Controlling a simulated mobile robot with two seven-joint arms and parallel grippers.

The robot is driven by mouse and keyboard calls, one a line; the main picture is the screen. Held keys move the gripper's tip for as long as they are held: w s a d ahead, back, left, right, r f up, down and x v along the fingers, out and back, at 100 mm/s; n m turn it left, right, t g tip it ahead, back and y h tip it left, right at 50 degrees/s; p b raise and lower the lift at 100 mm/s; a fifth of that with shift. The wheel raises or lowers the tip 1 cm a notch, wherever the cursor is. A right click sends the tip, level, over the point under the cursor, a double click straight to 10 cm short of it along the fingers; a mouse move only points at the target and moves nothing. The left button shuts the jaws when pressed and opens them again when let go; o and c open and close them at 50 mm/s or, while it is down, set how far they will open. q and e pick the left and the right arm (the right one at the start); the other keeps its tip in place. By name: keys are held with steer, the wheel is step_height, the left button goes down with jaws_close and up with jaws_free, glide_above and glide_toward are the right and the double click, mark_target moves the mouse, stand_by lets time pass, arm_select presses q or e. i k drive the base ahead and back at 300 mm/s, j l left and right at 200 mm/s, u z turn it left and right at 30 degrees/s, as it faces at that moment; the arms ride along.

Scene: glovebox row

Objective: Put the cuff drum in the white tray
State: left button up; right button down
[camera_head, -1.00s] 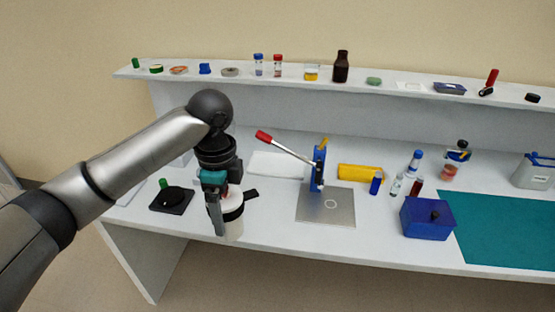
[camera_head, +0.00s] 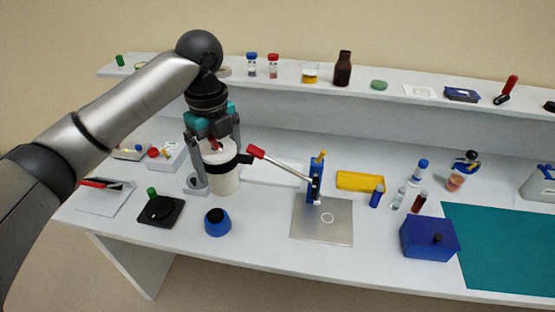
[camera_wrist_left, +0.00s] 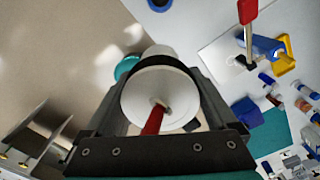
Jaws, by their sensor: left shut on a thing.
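The cuff drum (camera_head: 222,180) is a white cylinder with a black band and a black tab on its right side. My left gripper (camera_head: 212,158) is shut on it from above and holds it upright, seemingly above the bench. In the left wrist view the drum's white round top (camera_wrist_left: 180,100) sits between the fingers, with a red piece on it. A low white tray (camera_head: 272,174) lies behind the press, right of the drum and partly hidden by the press lever. My right gripper is not in view.
The press (camera_head: 315,185) with its red-tipped lever (camera_head: 275,160) stands close right of the drum. A blue cup-like object (camera_head: 217,222) is in front. A black square pad (camera_head: 160,210) and a white box with small items (camera_head: 165,158) are left. A yellow tray (camera_head: 360,181) is right.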

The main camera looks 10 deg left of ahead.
mark_target(268, 172)
steer(key=i, duration=1.1)
